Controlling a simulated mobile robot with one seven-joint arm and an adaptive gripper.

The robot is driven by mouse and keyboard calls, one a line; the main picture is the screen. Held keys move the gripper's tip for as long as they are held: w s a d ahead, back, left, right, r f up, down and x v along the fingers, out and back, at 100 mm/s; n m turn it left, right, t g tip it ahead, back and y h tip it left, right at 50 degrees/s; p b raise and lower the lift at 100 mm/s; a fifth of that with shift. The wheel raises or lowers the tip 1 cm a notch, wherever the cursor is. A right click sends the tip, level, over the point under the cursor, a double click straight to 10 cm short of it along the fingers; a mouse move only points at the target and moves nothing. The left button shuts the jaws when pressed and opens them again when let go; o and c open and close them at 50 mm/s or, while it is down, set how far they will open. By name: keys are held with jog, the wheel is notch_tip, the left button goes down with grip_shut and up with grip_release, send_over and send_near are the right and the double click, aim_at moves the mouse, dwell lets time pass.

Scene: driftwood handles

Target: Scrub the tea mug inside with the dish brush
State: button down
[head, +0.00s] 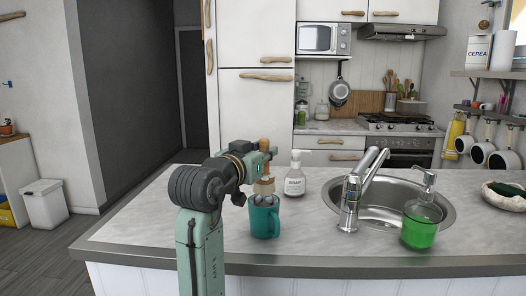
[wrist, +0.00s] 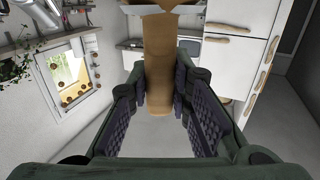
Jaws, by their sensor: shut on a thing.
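The teal tea mug (head: 264,222) stands upright on the counter, with its handle toward the right front. My gripper (head: 266,157) is above the mug and shut on the dish brush (head: 264,187). The brush hangs upright with its head down at the mug's mouth. The lower end seems to reach into the mug, but the rim hides how deep. In the wrist view, the brush's wooden handle (wrist: 159,80) stands between the two fingers of my gripper (wrist: 160,105). The mug is not visible in the wrist view.
A white soap bottle (head: 295,178) stands just behind and right of the mug. The tap (head: 352,200), the sink (head: 436,208) and a green soap dispenser (head: 419,228) are farther right. The counter (head: 140,220) is clear to the left of my arm.

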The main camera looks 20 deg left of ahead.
aim_at(264, 193)
jog(key=shift+f+b, duration=3.45)
jog(key=shift+f, duration=1.85)
jog(key=shift+f, duration=0.15)
jog(key=shift+d, duration=0.2)
jog(key=shift+w+a+p, duration=0.1)
jog(key=shift+w+p, duration=0.05)
jog(key=shift+p, duration=0.15)
jog(key=shift+a, duration=0.2)
jog(key=shift+s+d+p, duration=0.1)
jog(key=shift+s+p, duration=0.25)
jog(key=shift+w+d, duration=0.15)
jog(key=shift+w, duration=0.05)
jog(key=shift+w+f+p, duration=0.1)
jog(key=shift+w+p, duration=0.05)
jog(key=shift+p, duration=0.25)
